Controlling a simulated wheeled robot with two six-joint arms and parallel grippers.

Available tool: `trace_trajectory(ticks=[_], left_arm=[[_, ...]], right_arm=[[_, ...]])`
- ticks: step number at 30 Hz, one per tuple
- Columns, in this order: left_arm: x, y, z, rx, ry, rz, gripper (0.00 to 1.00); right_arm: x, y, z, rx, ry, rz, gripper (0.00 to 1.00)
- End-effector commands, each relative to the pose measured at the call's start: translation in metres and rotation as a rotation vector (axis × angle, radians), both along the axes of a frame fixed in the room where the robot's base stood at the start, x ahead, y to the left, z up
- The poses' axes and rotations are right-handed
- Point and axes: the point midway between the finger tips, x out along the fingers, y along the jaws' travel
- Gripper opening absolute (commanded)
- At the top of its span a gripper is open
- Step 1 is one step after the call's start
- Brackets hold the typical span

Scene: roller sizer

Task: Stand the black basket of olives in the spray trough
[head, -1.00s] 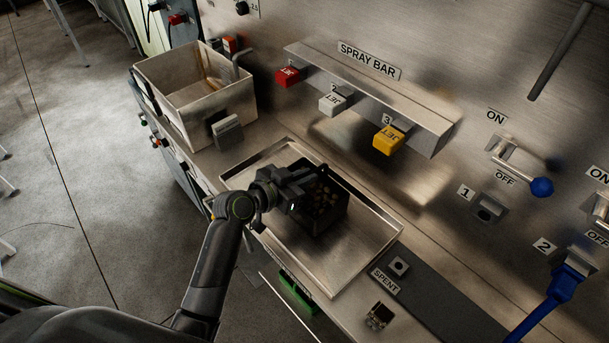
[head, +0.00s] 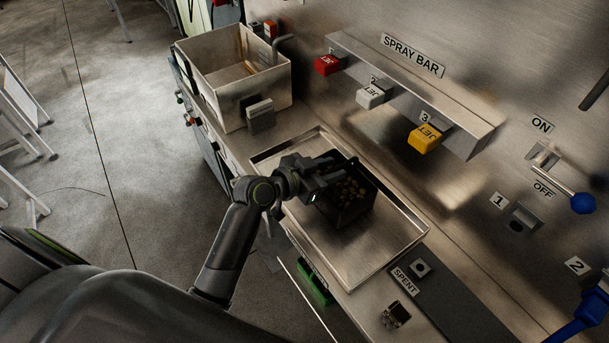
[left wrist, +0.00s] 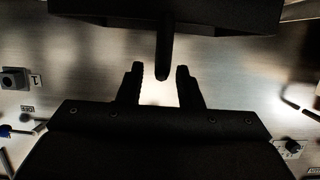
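The black basket (head: 347,208), with olives (head: 352,190) inside, stands upright in a shallow steel tray (head: 385,250) below the spray bar; I take this tray to be the spray trough. My left gripper (head: 335,172) is at the basket's left upper side and hides part of its rim. In the left wrist view, the gripper's two fingers (left wrist: 160,84) are apart. A dark upright stem (left wrist: 165,50), apparently the basket's handle, lines up with the gap, with light showing beside it. My right gripper is out of view.
The spray bar (head: 400,92) carries red (head: 327,65), white (head: 371,95) and yellow (head: 424,138) jets. A deep steel bin (head: 225,95) stands at the far left. The tray's front part is clear.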

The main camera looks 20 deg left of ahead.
Motion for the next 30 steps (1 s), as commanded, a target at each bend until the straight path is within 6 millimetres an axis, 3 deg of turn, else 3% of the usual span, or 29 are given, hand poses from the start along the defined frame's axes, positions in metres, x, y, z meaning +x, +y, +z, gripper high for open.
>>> trace_trajectory(ticks=[15, 30], left_arm=[[-0.072, 0.048, 0.025, 0.004, -0.001, 0.000, 0.32], [-0.083, 0.054, 0.031, -0.001, -0.001, -0.001, 0.32]], right_arm=[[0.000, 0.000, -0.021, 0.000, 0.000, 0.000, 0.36], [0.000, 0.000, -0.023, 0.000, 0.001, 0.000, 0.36]])
